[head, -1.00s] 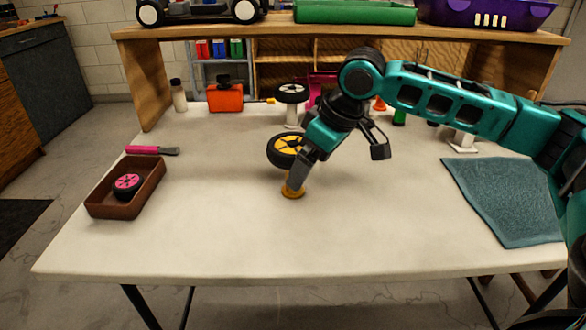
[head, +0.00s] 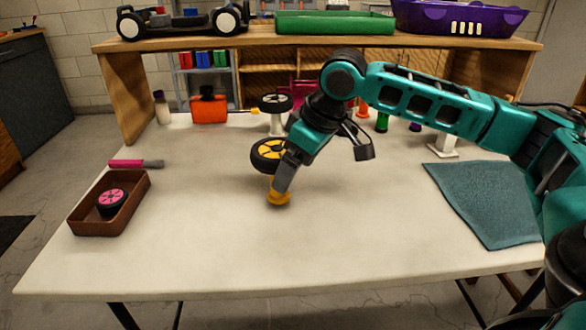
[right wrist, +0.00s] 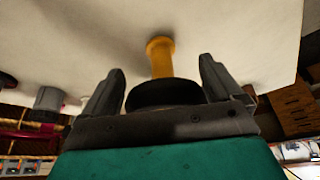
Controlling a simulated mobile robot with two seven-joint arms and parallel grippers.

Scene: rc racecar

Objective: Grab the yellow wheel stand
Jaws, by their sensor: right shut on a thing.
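The yellow wheel stand (head: 278,198) is near the middle of the table. A black wheel with a yellow hub (head: 267,155) sits at its top. My right gripper (head: 283,180) reaches down from the right and is shut on the stand, its fingers partly hiding the post. In the right wrist view the yellow stand (right wrist: 160,58) shows between the two fingers (right wrist: 162,82), with the dark wheel close to the palm. A soft shadow lies below the base; I cannot tell for sure whether it is clear of the table. My left gripper is not in view.
A brown tray (head: 137,207) with a pink-hubbed wheel (head: 111,202) and a pink-handled tool (head: 135,163) are at the left. A white stand (head: 277,124) with a wheel is behind. A teal cloth (head: 485,205) lies right. The table's front is clear.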

